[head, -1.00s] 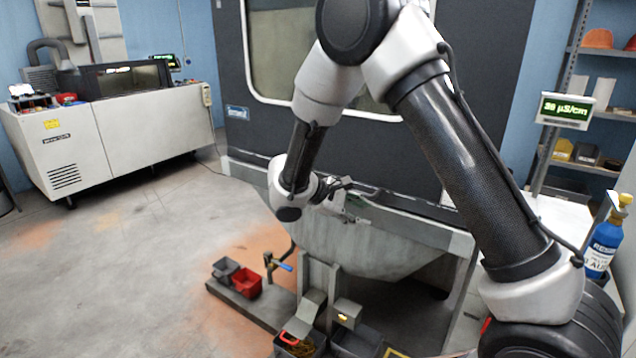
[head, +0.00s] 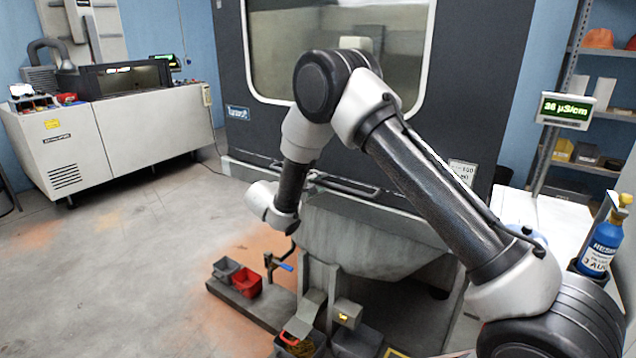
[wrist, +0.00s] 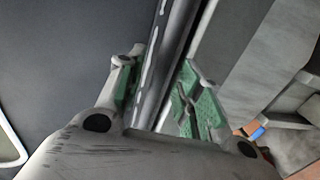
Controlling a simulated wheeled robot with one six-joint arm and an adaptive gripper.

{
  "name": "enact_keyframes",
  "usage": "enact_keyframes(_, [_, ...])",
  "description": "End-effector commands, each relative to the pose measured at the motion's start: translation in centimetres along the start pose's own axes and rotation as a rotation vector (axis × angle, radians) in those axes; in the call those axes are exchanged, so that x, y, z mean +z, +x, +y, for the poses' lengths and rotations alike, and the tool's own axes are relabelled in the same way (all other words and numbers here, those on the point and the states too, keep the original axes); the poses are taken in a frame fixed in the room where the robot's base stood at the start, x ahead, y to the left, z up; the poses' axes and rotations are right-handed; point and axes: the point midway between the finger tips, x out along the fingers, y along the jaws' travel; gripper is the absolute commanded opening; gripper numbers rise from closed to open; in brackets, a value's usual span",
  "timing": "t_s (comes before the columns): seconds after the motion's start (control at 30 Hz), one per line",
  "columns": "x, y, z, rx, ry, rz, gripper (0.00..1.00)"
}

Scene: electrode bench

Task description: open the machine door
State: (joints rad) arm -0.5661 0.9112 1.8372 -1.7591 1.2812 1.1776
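The dark machine door (head: 470,90) has a large pale-framed window (head: 275,60) and stands closed as far as I can tell. A dark horizontal bar handle (head: 350,188) runs along its lower part, partly hidden by my arm. My gripper (head: 312,180) is at the left part of this bar, mostly hidden behind my wrist in the head view. In the wrist view, my gripper (wrist: 157,70) has its green-padded fingers apart, one on each side of the bar (wrist: 165,65). A gap shows beside the left finger; contact on the right is unclear.
A grey sloped trough (head: 360,240) juts out below the door. Red and grey bins (head: 247,283) stand on a low plinth near a blue-handled clamp (head: 285,267). A white bench machine (head: 110,140) is at left. Open floor (head: 120,270) lies at front left.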

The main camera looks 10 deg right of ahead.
Motion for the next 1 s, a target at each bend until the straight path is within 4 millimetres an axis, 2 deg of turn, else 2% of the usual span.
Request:
enact_keyframes(0.17, [0.0,1.5,0.1,0.001,0.001,-0.001,0.35])
enact_keyframes(0.43, [0.0,1.7,0.1,0.000,0.000,0.000,0.35])
enact_keyframes(0.63, [0.0,1.7,0.0,0.000,0.000,0.000,0.00])
enact_keyframes(0.87, [0.0,1.6,0.1,0.000,0.000,-0.001,0.00])
enact_keyframes(1.0, [0.0,1.5,0.7,0.001,0.001,-0.001,0.00])
